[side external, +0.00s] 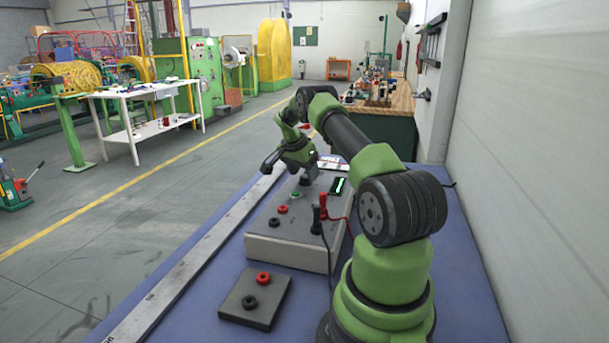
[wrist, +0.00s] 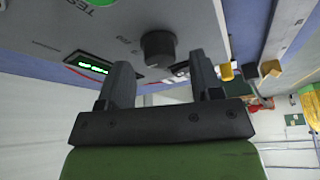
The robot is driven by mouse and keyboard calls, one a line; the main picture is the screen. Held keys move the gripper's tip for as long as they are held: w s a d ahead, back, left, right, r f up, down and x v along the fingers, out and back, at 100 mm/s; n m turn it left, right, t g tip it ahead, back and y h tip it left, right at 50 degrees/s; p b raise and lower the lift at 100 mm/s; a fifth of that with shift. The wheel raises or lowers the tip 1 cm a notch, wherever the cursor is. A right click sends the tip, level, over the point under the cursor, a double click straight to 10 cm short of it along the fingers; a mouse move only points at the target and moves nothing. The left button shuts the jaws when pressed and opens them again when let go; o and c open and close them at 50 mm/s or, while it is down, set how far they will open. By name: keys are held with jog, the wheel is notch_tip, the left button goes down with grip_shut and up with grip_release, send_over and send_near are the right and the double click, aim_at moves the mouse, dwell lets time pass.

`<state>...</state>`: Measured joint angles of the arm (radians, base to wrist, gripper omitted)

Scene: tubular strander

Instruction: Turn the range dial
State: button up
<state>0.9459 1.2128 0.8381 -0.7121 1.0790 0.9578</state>
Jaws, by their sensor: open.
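The range dial is a round black knob (wrist: 158,47) on the face of a grey test box (side external: 288,246). In the wrist view it shows just beyond and between my two fingertips. My gripper (wrist: 160,64) is open and empty, with one dark finger to the left of the knob and one to the right. A gap shows between the knob and each finger; how far the tips are above the panel is unclear. In the side view my gripper (side external: 288,171) is low over the far part of the box, and the dial is hard to make out there.
A lit green display (side external: 339,186), red and black sockets and upright plugs with leads (side external: 319,213) crowd the box top. A small dark block with two terminals (side external: 255,299) lies in front. A long metal rule (side external: 190,266) runs along the blue bench's left side.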

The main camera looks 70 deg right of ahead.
jog(key=shift+x, duration=0.8)
jog(key=c, duration=0.9)
jog(key=shift+m+g, duration=0.5)
jog(key=shift+m, duration=1)
jog(key=o, duration=0.9)
jog(key=v, duration=1)
jog(key=shift+d, duration=0.2)
